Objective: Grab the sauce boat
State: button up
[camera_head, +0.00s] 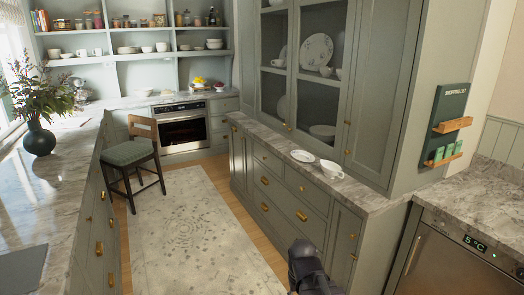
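A small white vessel (332,169), which looks like the sauce boat, stands upright on the marble counter below the glass-door cabinet. It is near the counter's front edge, and a small part at its right looks like a handle or spout. A white plate or saucer (303,156) lies flat just to its left, apart from it. A dark rounded part of my arm shows at the bottom edge, lower than the vessel and in front of the drawers. No gripper fingers show.
The marble counter (262,130) is clear left of the plate. The tall cabinet (370,95) rises close behind the vessel. A chair (130,155) stands across the rug (195,235), by the left counter. An under-counter fridge (450,262) is at the lower right.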

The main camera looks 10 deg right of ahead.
aim_at(332, 171)
jog(key=z, duration=0.55)
jog(key=i, duration=1.05)
jog(key=z, duration=0.45)
